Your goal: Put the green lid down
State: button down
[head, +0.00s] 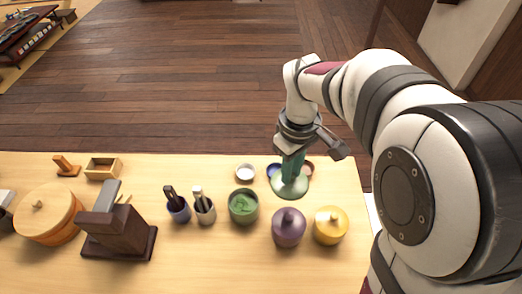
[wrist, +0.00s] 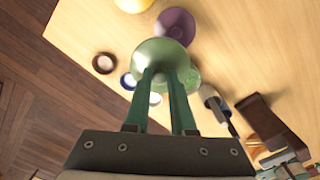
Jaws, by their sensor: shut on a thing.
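The green lid (head: 290,189) is a pale green disc, held roughly level over the back right of the table, in front of the small blue and brown dishes. My gripper (head: 292,172) points down and is shut on it from above. In the wrist view the lid (wrist: 163,50) sits at the tips of my gripper's fingers (wrist: 161,78). I cannot tell whether the lid touches the table. The open green pot (head: 243,214), with green contents, stands left of the lid; the wrist view shows part of it (wrist: 194,78) beyond the lid.
A white dish (head: 245,172), a blue dish (head: 272,169) and a brown dish (head: 309,168) lie near the back edge. Purple (head: 289,230) and yellow (head: 330,227) lidded pots stand in front. Utensil cups (head: 204,211), a dark stand (head: 119,243) and a wooden tub (head: 48,214) are left.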

jog(key=w+a+f, duration=0.5)
jog(key=w+a, duration=0.5)
jog(key=w, duration=0.3)
jog(key=shift+n, duration=0.4)
jog(key=a+f, duration=0.2)
jog(key=a, duration=0.2)
jog(key=a+f, duration=0.3)
jog(key=a, duration=0.1)
jog(key=a+f, duration=0.3)
jog(key=a, duration=0.1)
jog(key=shift+w+a, duration=0.4)
jog(key=shift+f, duration=1.9)
jog(key=shift+f, duration=0.1)
jog(key=c, duration=0.8)
grip_release()
jog(key=shift+o, duration=0.2)
